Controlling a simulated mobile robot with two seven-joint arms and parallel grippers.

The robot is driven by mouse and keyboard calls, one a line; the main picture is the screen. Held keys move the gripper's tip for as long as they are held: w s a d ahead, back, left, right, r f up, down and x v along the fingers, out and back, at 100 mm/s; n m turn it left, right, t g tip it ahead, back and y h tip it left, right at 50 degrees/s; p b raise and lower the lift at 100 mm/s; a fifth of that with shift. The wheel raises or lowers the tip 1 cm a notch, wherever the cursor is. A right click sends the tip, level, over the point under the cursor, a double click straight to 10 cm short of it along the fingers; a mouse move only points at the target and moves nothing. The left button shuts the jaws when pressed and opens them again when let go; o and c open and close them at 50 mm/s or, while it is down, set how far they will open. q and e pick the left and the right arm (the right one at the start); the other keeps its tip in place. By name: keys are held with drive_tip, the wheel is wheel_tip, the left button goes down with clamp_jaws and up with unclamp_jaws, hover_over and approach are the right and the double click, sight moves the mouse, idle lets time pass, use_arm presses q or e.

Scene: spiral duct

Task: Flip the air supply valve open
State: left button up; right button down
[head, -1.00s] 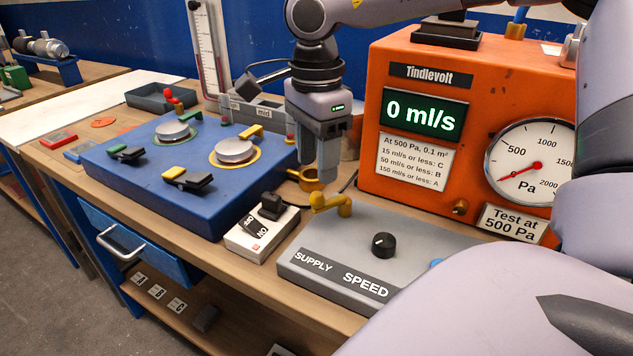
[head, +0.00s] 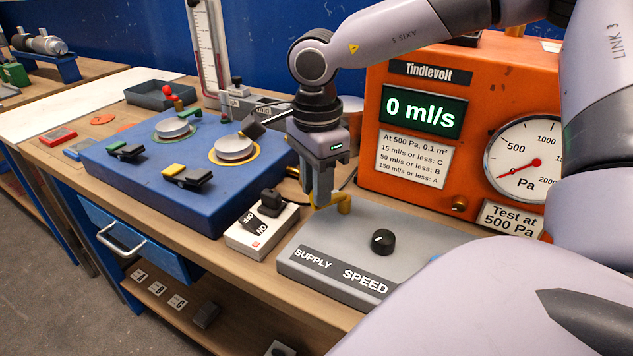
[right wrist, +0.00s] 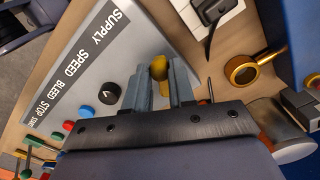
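The yellow supply valve handle (head: 343,203) stands at the back left of the grey panel (head: 330,260), above the SUPPLY label. My right gripper (head: 321,198) points down at it, its fingertips level with the handle. In the right wrist view the fingers of this gripper (right wrist: 160,84) stand apart, with the yellow handle (right wrist: 159,68) between them; whether they touch it is hard to tell. The fingers hide part of the handle in the head view. My left gripper is not in view.
Left of the grey panel are a white switch box (head: 262,232) and a blue fixture (head: 190,165) with clamps. The orange Tindlevolt tester (head: 470,75) stands behind, reading 0 ml/s. A black speed knob (head: 383,241) sits right of the valve. A brass ring (right wrist: 241,70) lies nearby.

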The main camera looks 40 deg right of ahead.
drive_tip(key=shift+s, duration=0.1)
drive_tip(key=shift+s+a+f+n+b, duration=0.1)
drive_tip(key=shift+s+n+b, duration=0.25)
drive_tip(key=shift+n+b, duration=0.35)
drive_tip(key=shift+s+n+b, duration=0.3)
drive_tip(key=shift+s+n, duration=0.2)
drive_tip(key=shift+n, duration=0.6)
drive_tip(key=shift+s+n, duration=0.35)
drive_tip(key=shift+n, duration=0.45)
drive_tip(key=shift+s+n+b, duration=0.15)
drive_tip(key=shift+n+b, duration=0.15)
drive_tip(key=shift+n, duration=0.1)
drive_tip(key=c, duration=0.9)
unclamp_jaws()
drive_tip(key=shift+c, duration=0.2)
